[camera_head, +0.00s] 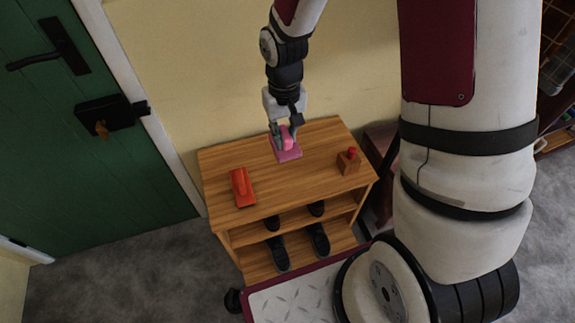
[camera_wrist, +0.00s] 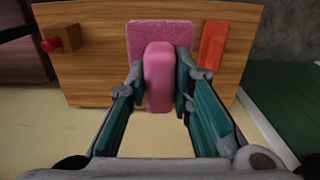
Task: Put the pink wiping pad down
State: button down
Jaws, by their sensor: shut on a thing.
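The pink wiping pad (camera_head: 289,154) has a flat fuzzy base and a raised smooth handle. My gripper (camera_head: 284,138) is shut on the handle from above. In the wrist view the handle of the pad (camera_wrist: 159,78) sits between the two fingers of my gripper (camera_wrist: 160,90), and the fuzzy base shows behind it. The pad is over the top of a wooden shelf unit (camera_head: 315,180), toward its back middle. I cannot tell whether the base touches the wood.
An orange-red block-like object (camera_head: 242,187) lies at the left of the top. A small wooden block with a red knob (camera_head: 348,160) stands at the right. Black shoes (camera_head: 319,238) are on the shelves below. Bare wood lies between the objects. A green door (camera_head: 80,150) is left.

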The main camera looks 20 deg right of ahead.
jog(key=s+a+f+b, duration=0.2)
jog(key=s+f+b, duration=0.1)
jog(key=f+b, duration=0.55)
jog(key=s+a+f+b, duration=0.2)
jog(key=s+f+b, duration=0.1)
jog(key=f+b, duration=0.55)
jog(key=b, duration=0.2)
send_over(288, 171)
jog(key=shift+s+a+f, duration=0.1)
jog(key=shift+s+f, duration=0.05)
jog(key=shift+f, duration=0.45)
jog(key=shift+s+a+f, duration=0.1)
jog(key=shift+f, duration=0.45)
jog(key=shift+w+d+f+b, duration=0.15)
jog(key=shift+f+b, duration=0.4)
jog(key=shift+f, duration=0.35)
jog(key=shift+w+f+b, duration=0.15)
jog(key=shift+f+b, duration=0.35)
jog(key=shift+f, duration=0.35)
jog(key=shift+f, duration=0.1)
jog(key=c, duration=1.8)
grip_release()
jog(key=shift+f, duration=0.1)
jog(key=o, duration=0.4)
notch_tip(288, 171, up, 12)
jog(key=p, duration=0.4)
jog(key=shift+r, duration=0.25)
